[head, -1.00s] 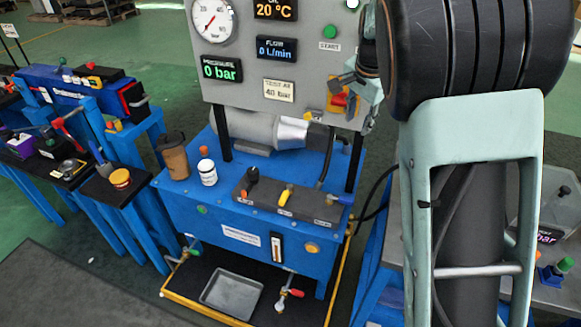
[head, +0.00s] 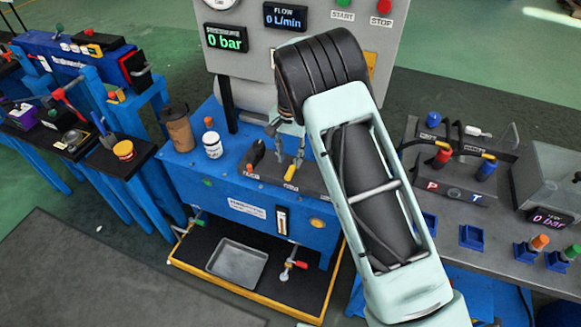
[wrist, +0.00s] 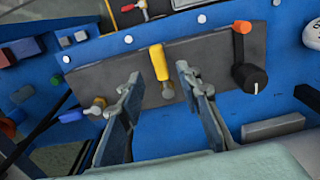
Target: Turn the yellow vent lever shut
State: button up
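The yellow vent lever (head: 290,173) is on the dark valve panel (head: 312,181) on top of the blue bench. In the wrist view the yellow lever (wrist: 159,64) points up the picture, away from its brass pivot. My gripper (head: 289,160) is above the panel with its fingers apart. In the wrist view the two fingers of my gripper (wrist: 157,78) are either side of the lever's line, with nothing between them held. I cannot tell how far the tips are above the lever. My arm hides the right end of the panel in the head view.
A black lever with an orange tip (head: 255,153) is left of the yellow one. A white jar (head: 212,145) and a brown cup (head: 177,128) stand on the bench's left. The grey gauge board (head: 235,68) rises behind. A grey tray (head: 238,263) lies below.

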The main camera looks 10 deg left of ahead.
aim_at(290, 171)
jog(key=shift+f, duration=2.8)
grip_shut()
